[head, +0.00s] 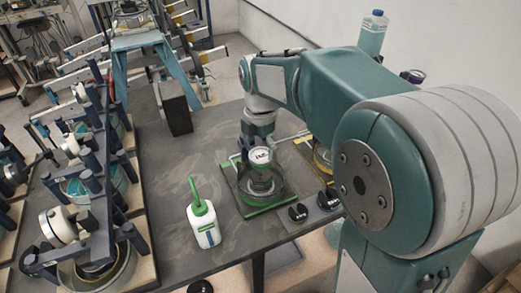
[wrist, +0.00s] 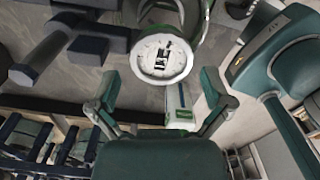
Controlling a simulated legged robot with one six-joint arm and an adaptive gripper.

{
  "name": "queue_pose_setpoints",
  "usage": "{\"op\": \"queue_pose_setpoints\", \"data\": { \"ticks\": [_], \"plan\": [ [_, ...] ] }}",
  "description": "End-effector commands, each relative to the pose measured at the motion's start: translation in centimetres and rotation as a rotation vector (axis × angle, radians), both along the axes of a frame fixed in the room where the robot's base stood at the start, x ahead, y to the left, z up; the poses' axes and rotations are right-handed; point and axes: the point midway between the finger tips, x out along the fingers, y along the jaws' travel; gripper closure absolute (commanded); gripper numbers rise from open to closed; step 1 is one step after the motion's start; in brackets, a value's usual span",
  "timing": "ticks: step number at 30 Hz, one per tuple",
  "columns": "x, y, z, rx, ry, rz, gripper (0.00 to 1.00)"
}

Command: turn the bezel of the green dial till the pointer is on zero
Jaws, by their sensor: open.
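The green dial (head: 260,157) stands on a green-edged base on the dark table in the head view. Its round white face also shows in the wrist view (wrist: 162,50), with dark marks at its middle; I cannot read the pointer or where zero lies. My gripper (head: 257,146) hangs down right at the dial, its wrist link just behind the face. In the wrist view my gripper (wrist: 160,90) has its two fingers spread wide, left and right, with nothing between them. The dial face lies beyond the fingertips there; I cannot tell whether any finger touches the bezel.
A white bottle with a green spout (head: 203,222) stands left of the dial. Small black knobs (head: 298,212) sit to its right, with a yellow-edged fixture (head: 322,158) behind them. A black box (head: 177,115) stands further back. Bare table (head: 160,185) lies to the left.

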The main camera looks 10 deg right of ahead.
Motion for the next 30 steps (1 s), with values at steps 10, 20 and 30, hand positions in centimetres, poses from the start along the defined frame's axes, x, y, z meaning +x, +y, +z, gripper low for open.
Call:
{"op": "queue_pose_setpoints", "data": {
  "ticks": [10,20,30],
  "plan": [
    [0.0,0.0,-1.3,0.0,-0.001,0.0,0.0],
    [0.0,0.0,-1.4,0.0,0.001,0.0,0.79],
    [-0.1,0.0,-1.7,0.0,0.008,-0.003,0.83]
  ]
}}
